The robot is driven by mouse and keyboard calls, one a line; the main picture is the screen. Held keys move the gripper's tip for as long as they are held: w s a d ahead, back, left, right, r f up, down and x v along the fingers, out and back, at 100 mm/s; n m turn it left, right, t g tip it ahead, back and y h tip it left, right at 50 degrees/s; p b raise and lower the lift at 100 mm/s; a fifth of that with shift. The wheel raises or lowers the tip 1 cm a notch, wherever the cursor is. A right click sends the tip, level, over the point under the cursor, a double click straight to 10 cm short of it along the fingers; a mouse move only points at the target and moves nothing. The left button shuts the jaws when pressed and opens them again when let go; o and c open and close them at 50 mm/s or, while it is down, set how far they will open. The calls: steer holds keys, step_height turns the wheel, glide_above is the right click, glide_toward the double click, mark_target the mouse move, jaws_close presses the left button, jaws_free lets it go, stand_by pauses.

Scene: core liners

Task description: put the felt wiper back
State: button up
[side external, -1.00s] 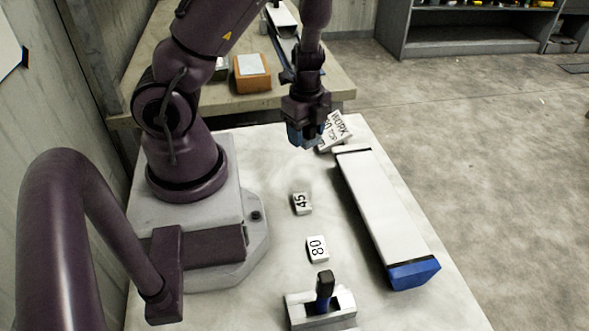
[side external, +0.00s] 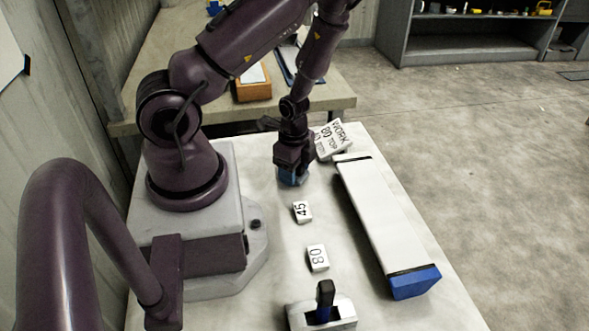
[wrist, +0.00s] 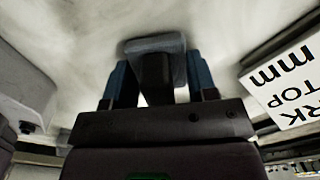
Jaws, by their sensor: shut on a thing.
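My gripper (side external: 293,177) is low over the white bench top, between my base and the long white liner. In the wrist view its blue fingers (wrist: 158,85) are shut on a dark handle with a grey pad, which looks like the felt wiper (wrist: 155,44). The fingers mostly hide it in the side view. I cannot tell whether the pad touches the bench. A pale holder (side external: 341,312) with a dark, blue-marked upright tool (side external: 324,297) stands at the front of the bench.
A block marked 45 (side external: 302,212) and one marked 80 (side external: 317,257) lie between my gripper and the holder. The long white liner (side external: 383,220) with a blue end (side external: 415,282) lies to the right. A tilted WORK/TOP sign (side external: 332,138) stands close behind my gripper.

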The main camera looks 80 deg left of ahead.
steer(key=shift+f, duration=0.15)
steer(key=o, duration=0.5)
steer(key=shift+f, duration=0.1)
steer(key=o, duration=0.4)
